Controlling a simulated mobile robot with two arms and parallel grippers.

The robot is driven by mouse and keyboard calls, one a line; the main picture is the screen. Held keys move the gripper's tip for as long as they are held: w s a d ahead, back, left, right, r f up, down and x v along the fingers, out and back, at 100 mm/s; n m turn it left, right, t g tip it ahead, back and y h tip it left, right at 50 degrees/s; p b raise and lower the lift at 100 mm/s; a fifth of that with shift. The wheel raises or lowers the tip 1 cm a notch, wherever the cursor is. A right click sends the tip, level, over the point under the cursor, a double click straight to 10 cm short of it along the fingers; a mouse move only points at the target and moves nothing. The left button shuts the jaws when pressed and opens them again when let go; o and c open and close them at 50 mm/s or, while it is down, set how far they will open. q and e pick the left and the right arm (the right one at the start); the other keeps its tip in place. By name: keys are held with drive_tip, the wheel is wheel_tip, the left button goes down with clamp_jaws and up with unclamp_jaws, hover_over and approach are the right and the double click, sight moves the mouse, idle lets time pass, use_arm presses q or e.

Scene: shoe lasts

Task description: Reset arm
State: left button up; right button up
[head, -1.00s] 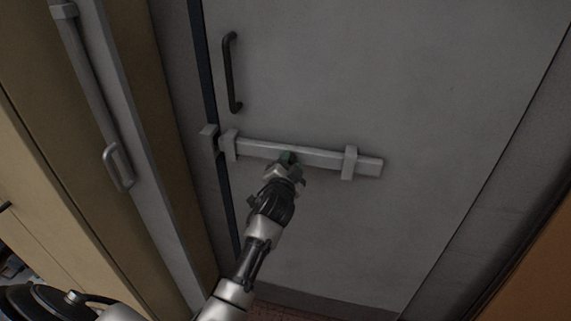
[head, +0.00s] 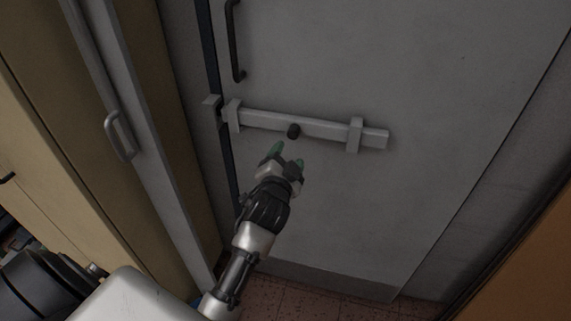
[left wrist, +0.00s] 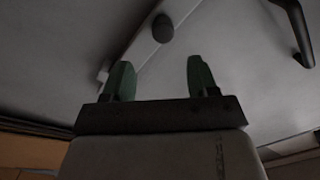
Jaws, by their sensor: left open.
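My left gripper (head: 288,156) is open and empty in the head view, just below a sliding bolt and apart from its knob. Its two green fingertips stand apart in the left wrist view (left wrist: 160,82). The grey bolt bar (head: 325,129) lies across the grey door (head: 420,80) and runs through two brackets. Its dark round knob (head: 293,131) sits on the bar, and the knob also shows in the left wrist view (left wrist: 163,28), above and between the fingertips. The bar's left end is close to the catch at the frame; I cannot tell whether it enters it. My right gripper is not in view.
A dark door handle (head: 234,45) is above the bolt. At the left stands a grey upright panel with a metal handle (head: 117,135), beside tan panels (head: 50,130). An orange surface (head: 530,260) is at the lower right. Reddish floor (head: 330,305) shows below the door.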

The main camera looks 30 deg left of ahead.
use_arm(q)
drive_tip(key=shift+v, duration=0.85)
drive_tip(key=s+d+f+g+h, duration=0.1)
drive_tip(key=s+d+f+g, duration=0.15)
drive_tip(key=f, duration=0.95)
drive_tip(key=s+d+f+g+h, duration=0.1)
drive_tip(key=s+f+g+h, duration=0.2)
drive_tip(key=f, duration=0.9)
drive_tip(key=s+d+f+g, duration=0.25)
drive_tip(key=s+f, duration=0.25)
drive_tip(key=f, duration=0.7)
drive_tip(key=s+a+f+n+g, duration=0.1)
drive_tip(key=s+f+g, duration=0.1)
drive_tip(key=s+f, duration=0.4)
drive_tip(key=s+f+n+g, duration=0.1)
drive_tip(key=s+f+g, duration=0.2)
drive_tip(key=s, duration=1.4)
drive_tip(key=s+a+f+n+g, duration=0.1)
drive_tip(key=s+f+g, duration=0.2)
drive_tip(key=s+f, duration=0.7)
drive_tip(key=shift+s+a+f+n+h, duration=0.3)
drive_tip(key=shift+s+f, duration=0.05)
drive_tip(key=shift+s, duration=0.5)
drive_tip(key=shift+w, duration=0.1)
